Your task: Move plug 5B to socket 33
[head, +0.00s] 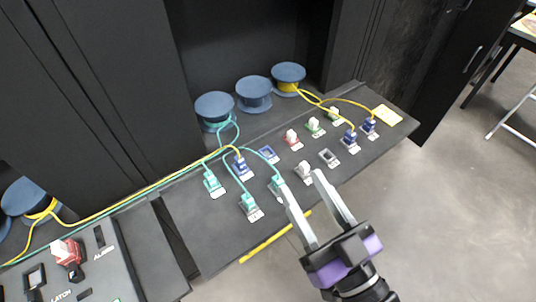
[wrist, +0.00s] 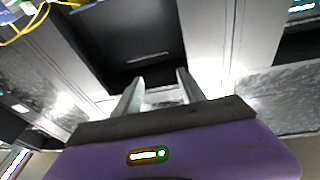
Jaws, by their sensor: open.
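A dark sloping panel (head: 225,235) in the head view carries rows of plugs and sockets. Their labels are too small to read, so I cannot tell which is plug 5B or socket 33. Teal plugs (head: 250,202) sit at the left and front, with a blue plug (head: 242,168) among them. Two blue plugs (head: 350,138) with yellow cables sit at the right. Two sockets look empty: one blue-framed (head: 269,154) and one grey (head: 329,157). My gripper (head: 300,182) is open and empty, its fingertips near a white plug (head: 304,171); it also shows in the wrist view (wrist: 160,78).
Blue cable spools (head: 254,93) stand behind the panel. Yellow and teal cables run left across it. A console (head: 75,265) with a red switch (head: 67,251) is at lower left. Black cabinets stand behind. Open floor (head: 450,210) lies right.

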